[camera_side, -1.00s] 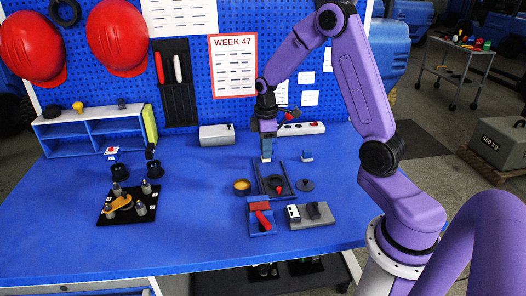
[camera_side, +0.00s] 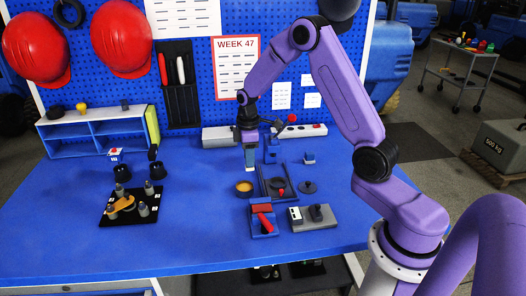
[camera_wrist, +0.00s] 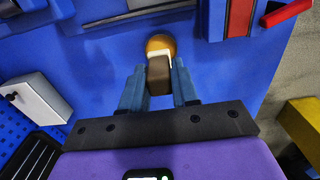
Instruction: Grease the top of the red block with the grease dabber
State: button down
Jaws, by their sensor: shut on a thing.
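My gripper (camera_side: 250,168) is shut on the grease dabber, whose brown body (camera_wrist: 158,75) and pale pad show between the fingers in the wrist view. The pad end overlaps the orange grease pot (camera_wrist: 160,42) in that view. In the side view the fingers are just above and behind the grease pot (camera_side: 244,187). I cannot tell whether the pad touches the grease. The red block (camera_side: 261,208) sits in a blue fixture with a red handle, in front and to the right of the pot. It also shows as a dark red strip (camera_wrist: 239,18) at the wrist view's top edge.
A dark tray (camera_side: 263,184) lies right of the pot. A grey fixture (camera_side: 324,221) stands right of the red block. A blue stand (camera_side: 271,150) is behind the tray. A black plate (camera_side: 108,219) with several pegs lies left. The table between plate and pot is clear.

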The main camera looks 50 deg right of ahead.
jog(key=shift+w+a+f, duration=0.2)
jog(key=shift+w+f, duration=0.05)
jog(key=shift+f, duration=0.95)
jog(key=shift+w+a+f, duration=0.25)
jog(key=shift+f, duration=0.9)
jog(key=shift+w+a+f, duration=0.2)
jog(key=shift+w+f, duration=0.05)
jog(key=shift+f, duration=0.95)
jog(key=shift+f, duration=0.65)
notch_tip(320, 180, up, 7)
dwell(0.6)
jog(key=shift+r, duration=0.1)
dwell(0.4)
jog(key=s+a+r+m, duration=0.3)
jog(key=s+a+m, duration=0.5)
jog(key=s+a, duration=0.1)
jog(key=shift+r, duration=0.3)
dwell(0.3)
